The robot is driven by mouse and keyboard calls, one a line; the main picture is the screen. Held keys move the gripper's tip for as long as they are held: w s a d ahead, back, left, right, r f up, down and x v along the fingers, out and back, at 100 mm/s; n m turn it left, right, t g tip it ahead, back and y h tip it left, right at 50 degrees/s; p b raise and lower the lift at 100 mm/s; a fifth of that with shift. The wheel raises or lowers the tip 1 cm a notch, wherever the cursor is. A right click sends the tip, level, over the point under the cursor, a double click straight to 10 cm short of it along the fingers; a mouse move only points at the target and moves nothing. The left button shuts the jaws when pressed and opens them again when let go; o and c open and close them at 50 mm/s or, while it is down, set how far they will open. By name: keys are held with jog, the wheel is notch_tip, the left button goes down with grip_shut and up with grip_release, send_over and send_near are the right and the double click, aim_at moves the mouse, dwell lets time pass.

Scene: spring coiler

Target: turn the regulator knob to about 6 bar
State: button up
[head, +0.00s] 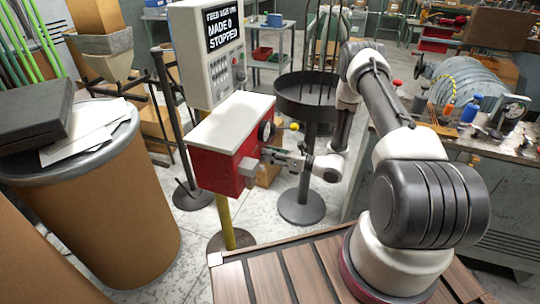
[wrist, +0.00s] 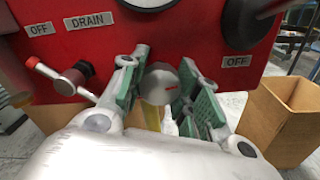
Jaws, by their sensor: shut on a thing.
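In the head view my gripper (head: 268,158) reaches the right side of the red box (head: 214,150), and I cannot make out the knob there. A dark round gauge (head: 265,131) sits above my gripper; its reading is too small to tell.
A red-tipped lever (wrist: 55,77) beside the DRAIN label (wrist: 84,19) is close to my left finger. A cardboard bin (wrist: 285,118) stands at the right. A control panel (head: 210,60) reading STOPPED is above the box. A round stand (head: 304,100) stands behind my arm.

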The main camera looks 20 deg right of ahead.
jog(key=m, duration=0.3)
jog(key=shift+f+m, duration=0.1)
jog(key=shift+m, duration=0.2)
jog(key=shift+s+m, duration=0.1)
jog(key=shift+m, duration=1.8)
jog(key=o, duration=1.1)
jog(key=shift+c, duration=0.2)
jog(key=v, duration=1.2)
